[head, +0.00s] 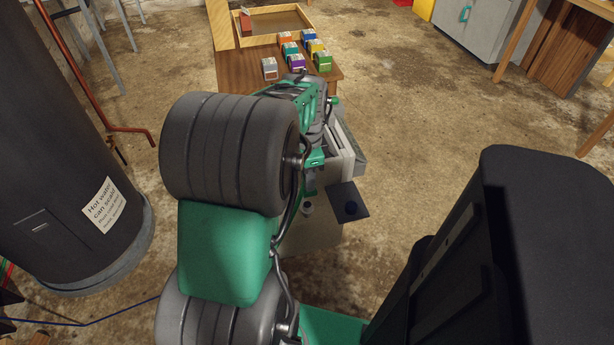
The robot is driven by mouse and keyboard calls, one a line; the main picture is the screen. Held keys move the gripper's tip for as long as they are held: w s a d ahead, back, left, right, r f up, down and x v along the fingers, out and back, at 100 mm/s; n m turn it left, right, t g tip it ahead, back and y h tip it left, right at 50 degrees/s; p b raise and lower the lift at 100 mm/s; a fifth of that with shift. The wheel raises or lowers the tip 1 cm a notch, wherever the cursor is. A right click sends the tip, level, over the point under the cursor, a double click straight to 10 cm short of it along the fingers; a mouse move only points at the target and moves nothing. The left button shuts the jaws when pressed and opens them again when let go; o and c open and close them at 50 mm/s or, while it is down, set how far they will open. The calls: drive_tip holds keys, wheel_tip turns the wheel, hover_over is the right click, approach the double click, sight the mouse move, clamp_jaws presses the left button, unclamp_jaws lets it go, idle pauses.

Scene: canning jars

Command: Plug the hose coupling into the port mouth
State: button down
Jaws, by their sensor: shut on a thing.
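My gripper (310,183) shows small and dark beyond my arm, pointing down over a pale surface (318,236). It is shut, and my arm hides much of it. The hose coupling in its jaws cannot be made out clearly. A small grey round piece (307,208) shows just below the gripper; I cannot tell whether it touches it. I cannot tell which of these round pieces, if either, is the port mouth.
A grey-white open box (342,160) stands right beside my wrist. Behind is a wooden table (237,72) with several coloured small boxes (292,50) and a tray (277,10). A dark tank (60,180) and copper pipe (92,92) stand left. A blue hose (85,324) lies lower left.

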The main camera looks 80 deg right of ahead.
drive_tip(key=shift+w+a+r+p, duration=0.1)
drive_tip(key=shift+w+r+p, duration=0.05)
drive_tip(key=shift+p, duration=0.15)
drive_tip(key=shift+f+b, duration=1.2)
drive_tip(key=shift+f, duration=1.15)
drive_tip(key=shift+p, duration=0.7)
drive_tip(key=shift+f+b, duration=0.75)
drive_tip(key=shift+f, duration=0.55)
drive_tip(key=c, duration=1.4)
unclamp_jaws()
drive_tip(key=shift+o, duration=0.2)
drive_tip(key=o, duration=0.5)
drive_tip(key=shift+o, duration=0.2)
